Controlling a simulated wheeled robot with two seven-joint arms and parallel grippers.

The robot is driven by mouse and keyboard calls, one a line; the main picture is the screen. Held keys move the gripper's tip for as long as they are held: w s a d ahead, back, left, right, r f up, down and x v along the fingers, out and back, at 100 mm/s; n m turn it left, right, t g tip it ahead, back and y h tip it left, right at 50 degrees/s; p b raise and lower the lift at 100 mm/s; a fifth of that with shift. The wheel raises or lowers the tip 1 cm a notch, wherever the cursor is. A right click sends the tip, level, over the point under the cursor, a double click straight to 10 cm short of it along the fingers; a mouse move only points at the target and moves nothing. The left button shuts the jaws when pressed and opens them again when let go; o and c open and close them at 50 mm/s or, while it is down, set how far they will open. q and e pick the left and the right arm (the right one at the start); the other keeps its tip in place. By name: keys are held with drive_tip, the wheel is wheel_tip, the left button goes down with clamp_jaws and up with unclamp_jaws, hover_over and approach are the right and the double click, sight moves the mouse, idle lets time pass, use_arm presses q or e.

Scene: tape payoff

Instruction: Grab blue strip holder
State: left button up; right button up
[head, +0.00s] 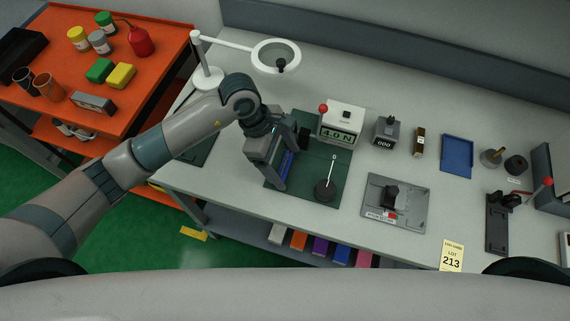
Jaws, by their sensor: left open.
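A narrow blue object (286,165), perhaps the blue strip holder, lies on the dark green mat (303,188). My left gripper (290,160) is open over it, and the blue shows between the two fingers. The gripper and wrist hide part of it. I cannot tell whether the fingers touch it. My right gripper is not in view.
A gauge reading 4.0 N (341,122) stands right of my left gripper. A dark round base with a thin rod (326,188) sits on the mat. Further right are a grey fixture plate (412,216) and a blue tray (457,155). A magnifier lamp (276,56) stands behind.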

use_arm(q)
drive_tip(key=c, duration=0.9)
drive_tip(key=shift+o, duration=0.2)
drive_tip(key=shift+r, duration=0.1)
drive_tip(key=shift+r+b, duration=0.35)
drive_tip(key=shift+b, duration=0.25)
drive_tip(key=w+a+b, duration=0.1)
drive_tip(key=a+b, duration=0.1)
drive_tip(key=a, duration=0.3)
drive_tip(key=w+a+b, duration=0.2)
drive_tip(key=a+b, duration=0.1)
drive_tip(key=a, duration=0.3)
drive_tip(key=w+a+b, duration=0.2)
drive_tip(key=a+b, duration=0.1)
drive_tip(key=a, duration=0.2)
drive_tip(key=shift+w+a+r, duration=0.15)
drive_tip(key=shift+w+r, duration=0.05)
drive_tip(key=shift+w+a+r, duration=0.1)
drive_tip(key=shift+a, duration=0.25)
